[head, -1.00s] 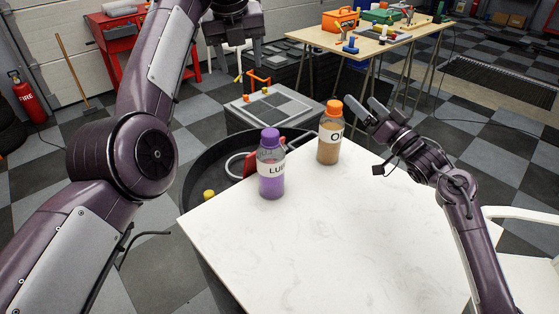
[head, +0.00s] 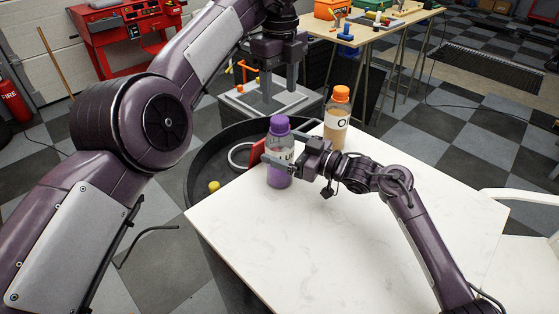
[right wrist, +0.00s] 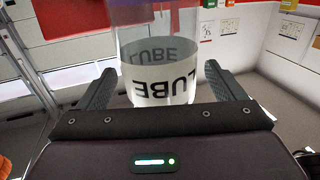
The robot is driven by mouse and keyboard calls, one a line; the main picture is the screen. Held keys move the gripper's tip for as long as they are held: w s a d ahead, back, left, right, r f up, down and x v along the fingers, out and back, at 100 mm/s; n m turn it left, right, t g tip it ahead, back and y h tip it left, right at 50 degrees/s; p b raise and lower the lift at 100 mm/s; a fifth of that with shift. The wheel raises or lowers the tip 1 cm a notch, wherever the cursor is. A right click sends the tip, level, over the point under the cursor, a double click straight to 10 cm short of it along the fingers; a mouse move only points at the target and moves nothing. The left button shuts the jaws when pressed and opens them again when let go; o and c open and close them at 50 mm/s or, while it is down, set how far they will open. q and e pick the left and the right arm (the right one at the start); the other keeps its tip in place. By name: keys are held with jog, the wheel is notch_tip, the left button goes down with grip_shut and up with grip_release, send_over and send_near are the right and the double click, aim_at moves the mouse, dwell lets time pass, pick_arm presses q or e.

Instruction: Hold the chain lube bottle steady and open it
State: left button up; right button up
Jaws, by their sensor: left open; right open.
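My left gripper (head: 280,88) is open and empty, fingers pointing down, above and beyond the purple cap.
An orange-capped bottle (head: 336,125) stands close by on the white table (head: 330,240), right of the lube bottle. A round black tray (head: 202,180) with a red item lies beyond the table's left edge. The table's front is clear.

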aim_at(280, 119)
jog(key=shift+w+a, duration=0.15)
jog(key=shift+a, duration=0.1)
jog(key=c, duration=1.4)
pick_arm(q)
jog(key=shift+o, duration=0.7)
pick_arm(e)
jog(key=shift+c, duration=0.3)
pick_arm(q)
notch_tip(280, 119, up, 3)
jog(key=m, duration=0.4)
jog(key=shift+w+f+m, duration=0.1)
jog(key=shift+f+m, duration=0.1)
jog(key=shift+m, duration=0.1)
notch_tip(280, 119, down, 10)
jog(key=m, duration=0.4)
jog(key=shift+f, duration=0.1)
